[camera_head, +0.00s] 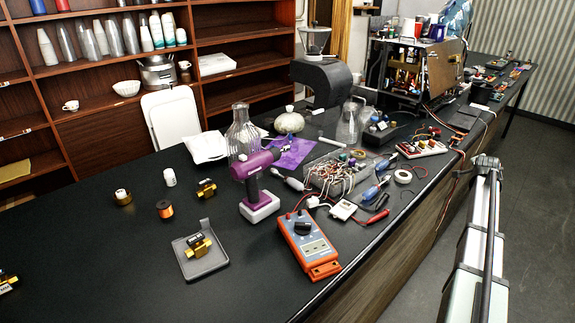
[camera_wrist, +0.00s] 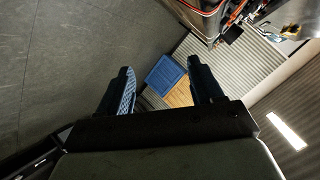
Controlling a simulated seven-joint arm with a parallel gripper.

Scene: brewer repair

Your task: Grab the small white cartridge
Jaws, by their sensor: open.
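A small white cylinder (camera_head: 170,177), which looks like the white cartridge, stands upright on the black table in the left half of the head view. It does not show in the wrist view. My gripper (camera_wrist: 163,84) is open and empty in the wrist view, its two fingers well apart over the floor. It is far from the cartridge. In the head view my arm runs along the right side, off the table, and I cannot make out the gripper there.
A grey tray (camera_head: 201,265) with a brass valve, a purple drill (camera_head: 257,180) and an orange multimeter (camera_head: 308,246) stand closer.

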